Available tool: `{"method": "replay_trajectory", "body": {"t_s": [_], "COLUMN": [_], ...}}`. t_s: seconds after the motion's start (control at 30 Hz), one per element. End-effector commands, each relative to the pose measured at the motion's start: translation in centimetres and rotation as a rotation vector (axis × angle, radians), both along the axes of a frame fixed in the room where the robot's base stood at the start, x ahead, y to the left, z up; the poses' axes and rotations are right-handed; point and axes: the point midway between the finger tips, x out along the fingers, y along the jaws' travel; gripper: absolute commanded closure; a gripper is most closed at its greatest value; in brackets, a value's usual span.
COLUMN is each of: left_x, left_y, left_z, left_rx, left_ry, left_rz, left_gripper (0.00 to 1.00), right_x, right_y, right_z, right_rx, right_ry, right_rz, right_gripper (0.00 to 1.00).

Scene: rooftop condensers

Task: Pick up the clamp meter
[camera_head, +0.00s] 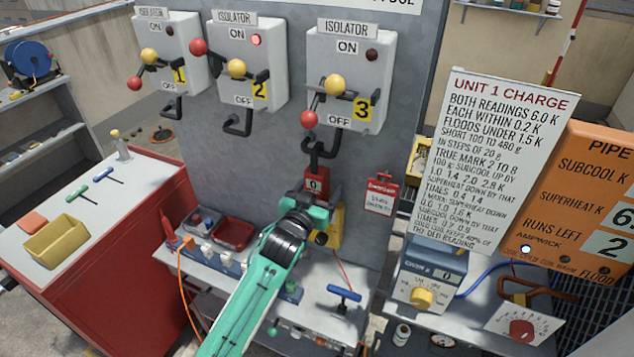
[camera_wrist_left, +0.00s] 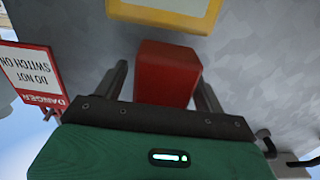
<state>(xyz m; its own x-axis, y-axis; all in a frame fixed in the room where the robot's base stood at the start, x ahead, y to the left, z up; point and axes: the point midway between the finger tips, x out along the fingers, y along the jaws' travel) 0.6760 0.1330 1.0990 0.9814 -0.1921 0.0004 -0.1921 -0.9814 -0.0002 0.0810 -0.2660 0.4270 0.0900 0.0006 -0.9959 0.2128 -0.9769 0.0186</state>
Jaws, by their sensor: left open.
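In the left wrist view, the gripper (camera_wrist_left: 163,82) is open, with one finger on each side of a red block (camera_wrist_left: 167,72), likely the same meter. A gap shows beside each finger, and I cannot tell whether either touches. A yellow box (camera_head: 338,224) is just below on the panel, partly hidden by the gripper. My right gripper is not in view.
A danger tag (camera_head: 381,196) hangs right of the gripper. The isolator 3 box (camera_head: 350,78) with its lever is above. Below is a white bench (camera_head: 335,279) with a red tray (camera_head: 233,233) and a blue-handled tool (camera_head: 344,293). A red cabinet (camera_head: 149,240) stands left.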

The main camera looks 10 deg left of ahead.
Motion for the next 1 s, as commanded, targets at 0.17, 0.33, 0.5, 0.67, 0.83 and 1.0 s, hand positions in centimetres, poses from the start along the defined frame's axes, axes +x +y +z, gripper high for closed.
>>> {"method": "replay_trajectory", "body": {"t_s": [0.17, 0.33, 0.5, 0.67, 0.83, 1.0], "left_x": [0.3, 0.3, 0.3, 0.3, 0.3, 0.3], "left_y": [-0.1, -0.1, 0.0, 0.0, 0.0, 0.0], "left_z": [-0.1, -0.1, -0.1, 0.0, 0.1, 1.1], "left_rx": [0.000, 0.000, 0.000, 0.000, 0.000, -0.001], "left_ry": [0.001, 0.001, 0.001, 0.000, -0.001, -0.004], "left_rz": [0.000, 0.000, 0.000, 0.000, 0.000, -0.001], "left_gripper": [0.29, 0.41, 0.74, 0.87, 0.87, 0.87], "right_x": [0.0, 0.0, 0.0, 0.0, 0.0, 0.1], "right_y": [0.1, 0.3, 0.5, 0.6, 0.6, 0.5], "right_z": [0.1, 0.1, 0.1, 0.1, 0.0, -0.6], "right_rx": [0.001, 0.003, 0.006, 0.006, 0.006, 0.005], "right_ry": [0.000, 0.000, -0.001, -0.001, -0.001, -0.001], "right_rz": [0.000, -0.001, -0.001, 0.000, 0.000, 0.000], "right_gripper": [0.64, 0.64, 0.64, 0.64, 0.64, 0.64]}}
